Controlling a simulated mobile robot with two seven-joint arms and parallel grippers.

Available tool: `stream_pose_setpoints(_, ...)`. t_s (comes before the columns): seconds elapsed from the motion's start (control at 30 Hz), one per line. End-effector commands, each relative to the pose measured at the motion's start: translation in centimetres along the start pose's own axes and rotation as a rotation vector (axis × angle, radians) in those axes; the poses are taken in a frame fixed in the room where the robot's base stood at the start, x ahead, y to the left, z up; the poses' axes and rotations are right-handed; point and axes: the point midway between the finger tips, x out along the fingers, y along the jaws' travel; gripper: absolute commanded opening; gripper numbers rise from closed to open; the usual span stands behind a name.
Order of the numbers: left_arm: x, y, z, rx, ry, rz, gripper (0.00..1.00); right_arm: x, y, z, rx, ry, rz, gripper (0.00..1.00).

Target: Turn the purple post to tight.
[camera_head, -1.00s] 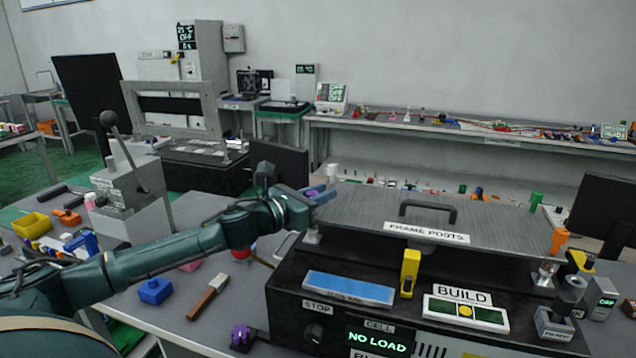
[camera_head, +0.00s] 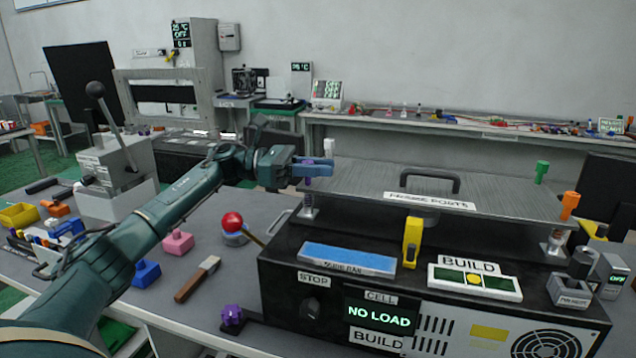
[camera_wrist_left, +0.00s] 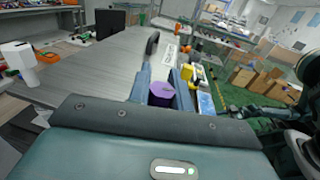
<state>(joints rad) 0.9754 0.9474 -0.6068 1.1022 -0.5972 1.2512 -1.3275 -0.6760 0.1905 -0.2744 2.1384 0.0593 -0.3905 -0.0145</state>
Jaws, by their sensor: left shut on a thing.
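The purple post (camera_head: 308,185) stands at the front left corner of the grey plate marked FRAME POSTS (camera_head: 360,190), on a metal fitting. My left gripper (camera_head: 318,169) is shut on its top, with its blue fingers on either side. In the left wrist view the purple head (camera_wrist_left: 161,92) shows between the two fingers (camera_wrist_left: 162,88). The fingers hide part of the post in the head view, and I cannot read its tightness. My right gripper is not in view.
A white post (camera_head: 329,148), a green post (camera_head: 541,172) and an orange post (camera_head: 569,205) stand at the other corners. A black handle (camera_head: 430,180) rises from the plate. A lever fixture (camera_head: 112,165) and a red ball knob (camera_head: 232,222) are to the left.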

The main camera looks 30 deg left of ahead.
Motion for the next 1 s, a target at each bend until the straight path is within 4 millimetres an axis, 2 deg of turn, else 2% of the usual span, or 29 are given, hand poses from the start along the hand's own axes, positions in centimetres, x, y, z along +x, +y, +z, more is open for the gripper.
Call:
stream_pose_setpoints(0.03,0.05,0.08,-0.05,0.002,-0.009,-0.027,0.00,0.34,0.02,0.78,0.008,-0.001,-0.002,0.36)
stream_pose_setpoints(0.13,0.05,-0.07,0.04,0.001,-0.008,-0.081,0.00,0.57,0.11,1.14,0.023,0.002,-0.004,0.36)
stream_pose_setpoints(0.43,0.03,-0.33,0.24,0.001,-0.007,-0.168,0.00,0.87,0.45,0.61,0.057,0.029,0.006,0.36)
stream_pose_setpoints(0.9,0.03,-0.39,0.39,0.003,-0.008,-0.180,0.00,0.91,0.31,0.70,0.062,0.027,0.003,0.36)
stream_pose_setpoints(0.93,0.03,-0.39,0.39,0.003,-0.008,-0.180,0.22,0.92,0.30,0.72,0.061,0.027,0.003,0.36)
stream_pose_setpoints(1.0,0.03,-0.39,0.37,0.003,-0.007,-0.180,0.28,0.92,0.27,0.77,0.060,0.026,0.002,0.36)
